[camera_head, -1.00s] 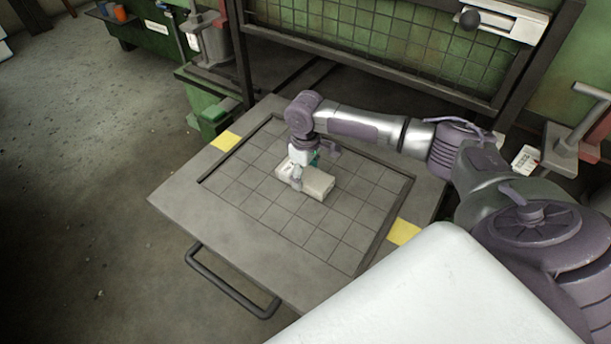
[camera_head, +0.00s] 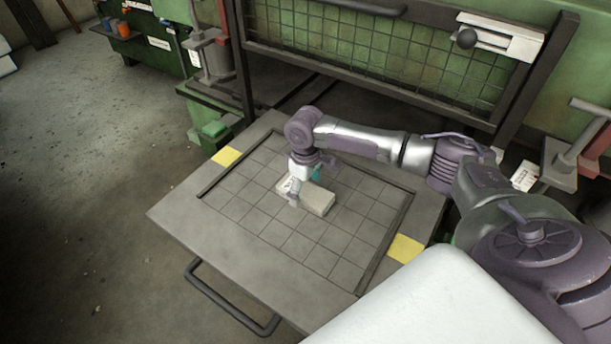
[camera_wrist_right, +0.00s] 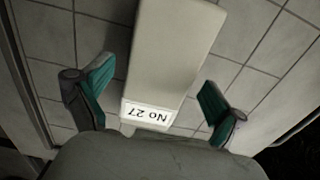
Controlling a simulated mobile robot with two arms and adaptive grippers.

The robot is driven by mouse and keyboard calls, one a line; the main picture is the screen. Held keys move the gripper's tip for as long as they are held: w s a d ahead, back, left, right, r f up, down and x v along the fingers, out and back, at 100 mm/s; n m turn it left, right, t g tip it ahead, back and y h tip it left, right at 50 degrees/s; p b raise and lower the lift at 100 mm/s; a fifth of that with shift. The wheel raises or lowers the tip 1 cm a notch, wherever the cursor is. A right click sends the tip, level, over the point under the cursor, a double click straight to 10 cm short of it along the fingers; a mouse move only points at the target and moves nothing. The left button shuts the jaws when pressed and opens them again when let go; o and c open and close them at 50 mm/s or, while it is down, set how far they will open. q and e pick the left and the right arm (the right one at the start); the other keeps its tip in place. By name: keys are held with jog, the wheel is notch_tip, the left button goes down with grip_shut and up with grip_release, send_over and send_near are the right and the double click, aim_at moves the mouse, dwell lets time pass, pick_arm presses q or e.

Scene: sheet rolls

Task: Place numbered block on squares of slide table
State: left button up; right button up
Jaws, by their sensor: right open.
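A pale rectangular block (camera_head: 318,200) lies on the gridded squares of the slide table (camera_head: 184,214), near the middle of the grid. In the right wrist view the block (camera_wrist_right: 172,52) carries a label (camera_wrist_right: 148,115) reading "No 27". My right gripper (camera_head: 302,196) is at the label end of the block. In the wrist view its two teal-padded fingers (camera_wrist_right: 157,102) are open, one on each side of the block, with a gap on both sides. The left gripper is not in view.
The table has yellow patches (camera_head: 226,156) on its left and right borders and a dark handle (camera_head: 232,300) at the front. A mesh guard (camera_head: 370,50) on the green machine stands behind it. Grid squares around the block are bare.

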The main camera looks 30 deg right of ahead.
aim_at(305, 190)
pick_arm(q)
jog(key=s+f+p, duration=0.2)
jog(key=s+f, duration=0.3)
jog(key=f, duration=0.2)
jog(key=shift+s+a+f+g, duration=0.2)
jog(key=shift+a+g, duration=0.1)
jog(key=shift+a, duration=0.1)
pick_arm(e)
notch_tip(305, 190, up, 12)
jog(key=shift+f, duration=0.25)
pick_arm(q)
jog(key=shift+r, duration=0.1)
